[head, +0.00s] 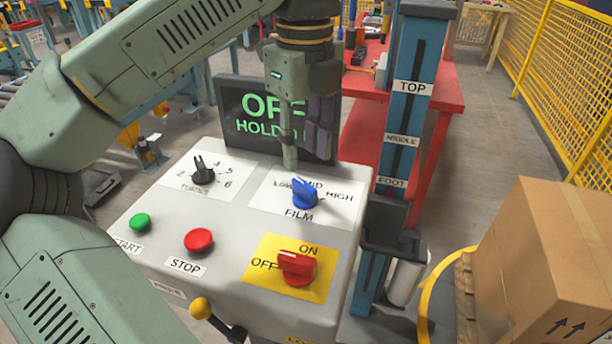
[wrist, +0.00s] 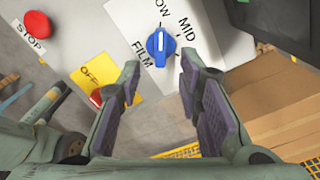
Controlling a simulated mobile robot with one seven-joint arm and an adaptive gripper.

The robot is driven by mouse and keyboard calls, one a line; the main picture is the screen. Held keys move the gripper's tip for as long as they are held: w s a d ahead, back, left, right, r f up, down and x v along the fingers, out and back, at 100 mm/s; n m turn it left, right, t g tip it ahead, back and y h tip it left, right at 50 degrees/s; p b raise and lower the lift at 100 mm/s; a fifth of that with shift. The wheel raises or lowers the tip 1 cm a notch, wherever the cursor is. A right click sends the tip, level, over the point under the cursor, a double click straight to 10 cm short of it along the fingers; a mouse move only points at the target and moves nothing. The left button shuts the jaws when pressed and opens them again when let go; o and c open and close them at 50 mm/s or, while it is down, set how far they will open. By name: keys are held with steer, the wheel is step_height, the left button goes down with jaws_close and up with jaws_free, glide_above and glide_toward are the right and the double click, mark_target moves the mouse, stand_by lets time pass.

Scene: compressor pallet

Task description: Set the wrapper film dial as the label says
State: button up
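The blue film dial (head: 305,194) sits on a white plate on the grey control panel (head: 225,225), with LOW, MID and HIGH marked around it. Its pointer appears to be toward LOW; the exact setting is hard to tell. In the wrist view the dial (wrist: 160,44) shows beyond the fingertips, its white line pointing up toward the LOW mark. My gripper (head: 303,156) is above and behind the dial in the head view. In the wrist view my gripper (wrist: 164,72) is open and empty, with its fingers apart. No label stating a film setting is readable.
The panel also has a black numbered dial (head: 203,173), a green START button (head: 140,223), a red STOP button (head: 199,240) and a red ON/OFF switch (head: 297,266). A dark display (head: 255,117) stands behind, partly hidden. A blue column (head: 404,120) and a carton (head: 550,260) are right.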

mark_target(306, 184)
step_height(306, 184, down, 7)
steer(key=shift+d+r+p, duration=0.1)
steer(key=shift+r+p, duration=0.1)
steer(key=shift+p, duration=0.3)
steer(key=shift+c, duration=0.6)
jaws_close()
